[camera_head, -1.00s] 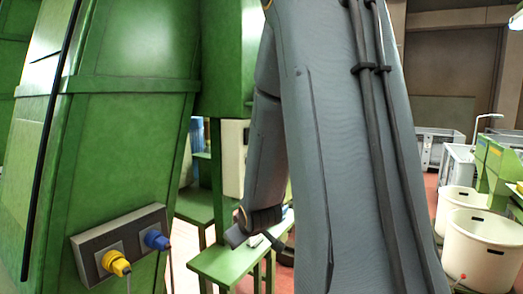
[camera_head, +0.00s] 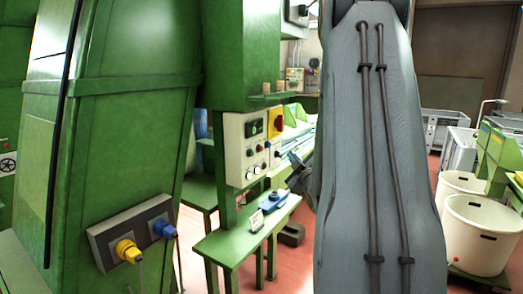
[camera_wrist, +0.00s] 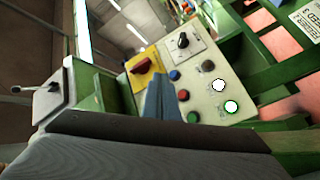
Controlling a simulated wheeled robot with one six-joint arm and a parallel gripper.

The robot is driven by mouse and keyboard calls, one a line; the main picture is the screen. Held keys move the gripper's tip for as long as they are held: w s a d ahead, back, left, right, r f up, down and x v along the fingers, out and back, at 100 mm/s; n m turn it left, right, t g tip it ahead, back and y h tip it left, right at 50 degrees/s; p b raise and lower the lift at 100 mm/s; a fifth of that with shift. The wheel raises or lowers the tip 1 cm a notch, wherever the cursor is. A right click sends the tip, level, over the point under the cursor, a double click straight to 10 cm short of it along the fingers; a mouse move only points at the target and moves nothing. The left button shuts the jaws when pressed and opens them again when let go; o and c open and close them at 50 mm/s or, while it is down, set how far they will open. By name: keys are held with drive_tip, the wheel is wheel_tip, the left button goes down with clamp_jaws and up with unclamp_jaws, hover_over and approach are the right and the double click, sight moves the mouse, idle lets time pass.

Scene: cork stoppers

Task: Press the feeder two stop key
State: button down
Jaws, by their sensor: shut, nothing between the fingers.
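A cream control panel (camera_head: 247,148) is fixed to the green machine, left of my arm in the head view. It fills the middle of the wrist view (camera_wrist: 205,84), tilted. It carries a blue button (camera_wrist: 175,75), a red button (camera_wrist: 183,95), a green button (camera_wrist: 193,117), a black button (camera_wrist: 208,68) and two white ones. The labels are too small to read, so I cannot tell which is the feeder two stop key. My gripper (camera_wrist: 158,92) is shut and empty, its tips close before the panel near the red button. Contact cannot be told.
A red rotary switch (camera_wrist: 143,68) on a yellow plate and a black knob (camera_wrist: 183,40) share the panel. A green bench (camera_head: 238,235) stands below it with a blue device (camera_head: 272,201). A socket box (camera_head: 135,230) juts from the green cabinet. White bins (camera_head: 475,238) stand right.

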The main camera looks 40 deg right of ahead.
sight(261, 149)
drive_tip(key=shift+w, duration=0.1)
drive_tip(key=w+a+b, duration=0.1)
drive_tip(key=w+a, duration=0.2)
drive_tip(key=w, duration=0.5)
drive_tip(key=shift+a, duration=0.2)
drive_tip(key=shift+w+b, duration=0.1)
drive_tip(key=shift+b, duration=0.25)
idle(1.6)
drive_tip(key=shift+w+a, duration=0.2)
drive_tip(key=shift+w, duration=0.1)
drive_tip(key=shift+w+a+b, duration=0.15)
drive_tip(key=shift+w+b, duration=0.25)
drive_tip(key=shift+b, duration=0.05)
idle(0.8)
drive_tip(key=shift+s, duration=0.1)
drive_tip(key=shift+s+d, duration=0.3)
drive_tip(key=shift+s, duration=0.35)
